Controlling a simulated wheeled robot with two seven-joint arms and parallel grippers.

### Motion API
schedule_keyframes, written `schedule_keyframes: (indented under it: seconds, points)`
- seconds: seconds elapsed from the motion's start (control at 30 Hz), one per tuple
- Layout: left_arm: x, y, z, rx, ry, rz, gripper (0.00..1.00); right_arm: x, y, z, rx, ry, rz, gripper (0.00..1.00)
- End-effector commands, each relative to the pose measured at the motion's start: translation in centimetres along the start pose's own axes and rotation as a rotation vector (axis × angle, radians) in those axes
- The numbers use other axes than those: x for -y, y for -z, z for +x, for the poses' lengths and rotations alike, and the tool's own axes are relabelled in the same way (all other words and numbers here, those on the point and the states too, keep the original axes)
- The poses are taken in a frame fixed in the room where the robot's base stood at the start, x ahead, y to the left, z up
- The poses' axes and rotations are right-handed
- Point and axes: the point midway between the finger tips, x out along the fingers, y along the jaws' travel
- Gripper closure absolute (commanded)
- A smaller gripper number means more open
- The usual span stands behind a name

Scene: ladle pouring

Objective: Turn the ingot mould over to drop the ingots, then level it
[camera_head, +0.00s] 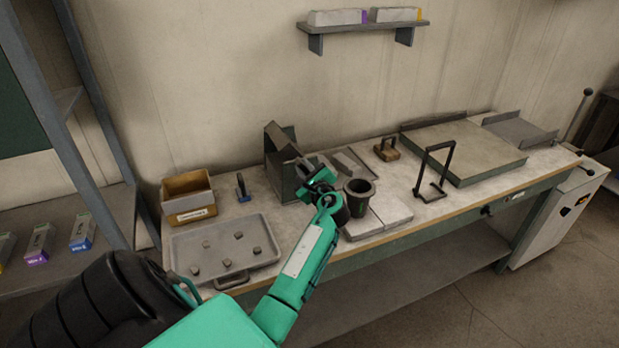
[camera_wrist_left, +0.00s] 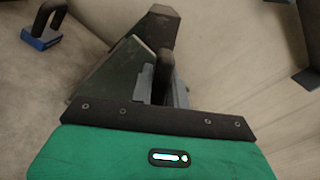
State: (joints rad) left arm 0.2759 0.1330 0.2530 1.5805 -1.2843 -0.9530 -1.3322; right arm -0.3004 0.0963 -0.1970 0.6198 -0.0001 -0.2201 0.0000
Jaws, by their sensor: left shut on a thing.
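The ingot mould (camera_head: 281,139) appears as a dark, steeply tilted block at the dark green stand (camera_head: 283,178) on the bench. In the left wrist view, the mould (camera_wrist_left: 160,25) shows beyond the green stand plate (camera_wrist_left: 112,78). My left gripper (camera_head: 318,182) is beside the stand's right side. In the left wrist view its fingers (camera_wrist_left: 162,88) are shut around a dark upright handle (camera_wrist_left: 164,66). My gripper hides part of the mould and stand, and the mould's cavities cannot be made out. My right gripper is not in view.
A grey tray (camera_head: 190,241) with several small lumps lies at the front left, with a cardboard box (camera_head: 187,190) behind it. A blue-based tool (camera_head: 242,189) stands left of the stand. A dark crucible (camera_head: 357,199) and pale blocks (camera_head: 391,211) are close on the right.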

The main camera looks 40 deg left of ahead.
Motion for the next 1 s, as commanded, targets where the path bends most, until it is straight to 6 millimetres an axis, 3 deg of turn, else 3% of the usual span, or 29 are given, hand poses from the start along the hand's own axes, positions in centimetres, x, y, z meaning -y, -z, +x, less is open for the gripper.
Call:
schedule_keyframes:
  seconds: [0.2, 0.4, 0.5, 1.0]
  points:
    - [-0.3, 0.5, 0.0, -0.002, 0.000, -0.210, 1.00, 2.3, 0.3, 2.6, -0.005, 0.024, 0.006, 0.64]
    - [-0.5, 0.5, -0.1, -0.002, 0.000, -0.400, 1.00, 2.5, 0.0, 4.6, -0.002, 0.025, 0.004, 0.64]
    - [-0.5, 0.6, 0.0, -0.002, 0.001, -0.494, 1.00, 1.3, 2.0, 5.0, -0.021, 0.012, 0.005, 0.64]
    - [-0.6, 0.5, 0.0, -0.002, 0.000, -0.865, 1.00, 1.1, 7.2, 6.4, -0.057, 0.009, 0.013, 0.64]
